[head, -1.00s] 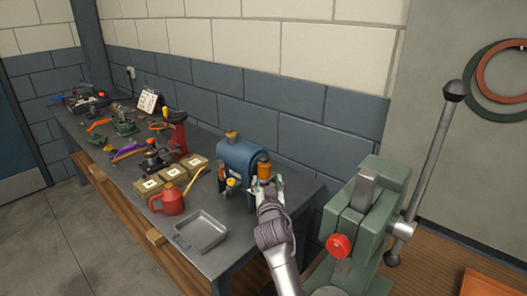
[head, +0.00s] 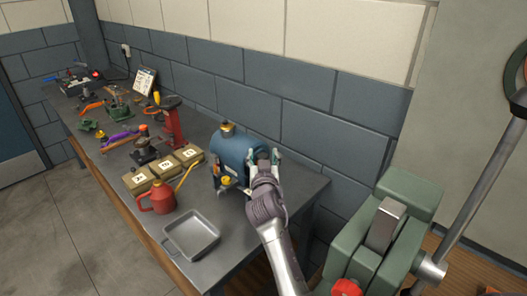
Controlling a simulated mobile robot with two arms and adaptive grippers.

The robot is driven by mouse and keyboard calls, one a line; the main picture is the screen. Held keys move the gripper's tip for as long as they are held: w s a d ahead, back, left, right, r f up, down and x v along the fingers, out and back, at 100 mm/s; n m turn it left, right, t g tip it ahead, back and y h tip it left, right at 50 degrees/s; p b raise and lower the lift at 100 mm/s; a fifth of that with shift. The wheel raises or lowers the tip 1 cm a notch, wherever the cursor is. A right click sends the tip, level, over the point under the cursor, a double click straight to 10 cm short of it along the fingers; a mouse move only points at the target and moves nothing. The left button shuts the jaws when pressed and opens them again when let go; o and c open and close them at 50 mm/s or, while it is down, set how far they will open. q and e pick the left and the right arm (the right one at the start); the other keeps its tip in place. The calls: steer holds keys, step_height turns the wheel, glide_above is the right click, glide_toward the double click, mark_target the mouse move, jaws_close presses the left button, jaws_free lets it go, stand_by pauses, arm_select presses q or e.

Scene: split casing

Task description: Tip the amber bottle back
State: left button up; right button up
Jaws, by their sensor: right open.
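My right gripper (head: 263,158) is open at the right end of the blue tank (head: 238,152), near the bench's right end. Its fingertips stand on either side of a small dark brownish piece (head: 262,156). I cannot tell whether this piece is part of the amber bottle, and I cannot tell whether it touches the fingers. The orange body of the bottle does not show clearly now; the gripper and wrist cover that spot. My left gripper is not in view.
A grey tray (head: 192,234), a red oil can (head: 160,197) and several tan boxes (head: 164,165) stand left of the tank. The block wall (head: 312,135) is close behind. A green lever press (head: 390,225) stands at the right.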

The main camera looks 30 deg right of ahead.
steer(key=shift+s+a+r, duration=0.1)
steer(key=shift+s+a, duration=0.1)
steer(key=shift+c, duration=0.5)
steer(key=c, duration=0.5)
jaws_close()
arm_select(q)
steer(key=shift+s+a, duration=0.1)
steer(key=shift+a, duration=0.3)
